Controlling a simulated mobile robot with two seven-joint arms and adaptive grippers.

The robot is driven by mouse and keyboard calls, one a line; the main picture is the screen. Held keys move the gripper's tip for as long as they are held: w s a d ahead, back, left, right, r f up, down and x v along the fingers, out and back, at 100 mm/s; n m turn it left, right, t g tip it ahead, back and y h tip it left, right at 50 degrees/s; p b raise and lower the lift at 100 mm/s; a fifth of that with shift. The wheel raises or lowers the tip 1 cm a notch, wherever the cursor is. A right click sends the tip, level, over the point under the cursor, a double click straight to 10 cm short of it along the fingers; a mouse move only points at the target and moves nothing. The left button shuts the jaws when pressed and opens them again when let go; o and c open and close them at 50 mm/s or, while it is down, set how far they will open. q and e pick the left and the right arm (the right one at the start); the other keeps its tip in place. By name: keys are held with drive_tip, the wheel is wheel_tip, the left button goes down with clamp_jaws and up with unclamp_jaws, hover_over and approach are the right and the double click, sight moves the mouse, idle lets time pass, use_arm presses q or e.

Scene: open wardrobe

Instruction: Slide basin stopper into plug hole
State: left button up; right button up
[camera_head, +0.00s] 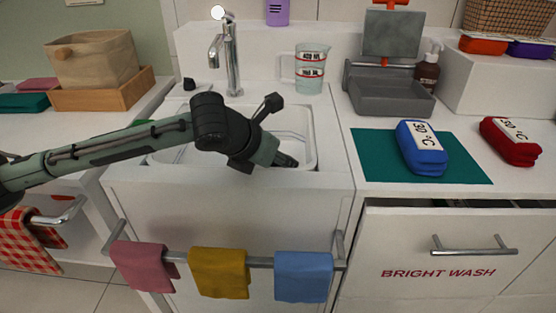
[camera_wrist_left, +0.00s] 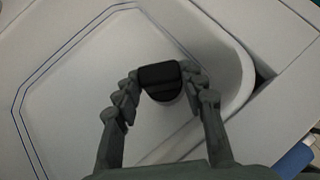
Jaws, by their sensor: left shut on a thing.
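My left arm reaches across the white basin (camera_head: 165,155), and my left gripper (camera_head: 291,162) is low at the basin's front right part. In the left wrist view my left gripper (camera_wrist_left: 160,84) is shut on a black piece with a rounded lower edge, which looks like the stopper (camera_wrist_left: 159,75). It is held over the pale basin floor (camera_wrist_left: 85,75); I cannot tell whether it touches it. The plug hole is not clearly visible in either view. My right gripper is not in view.
A chrome tap (camera_head: 232,65) stands behind the basin, with a small black object (camera_head: 190,84) at its left. A measuring jug (camera_head: 310,70) stands at the back right. A rail with pink, yellow and blue cloths (camera_head: 303,277) runs along the front. Blue pack (camera_head: 421,155) lies right.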

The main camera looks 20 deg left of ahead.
use_arm(q)
drive_tip(key=shift+r, duration=0.15)
drive_tip(key=shift+r, duration=2.45)
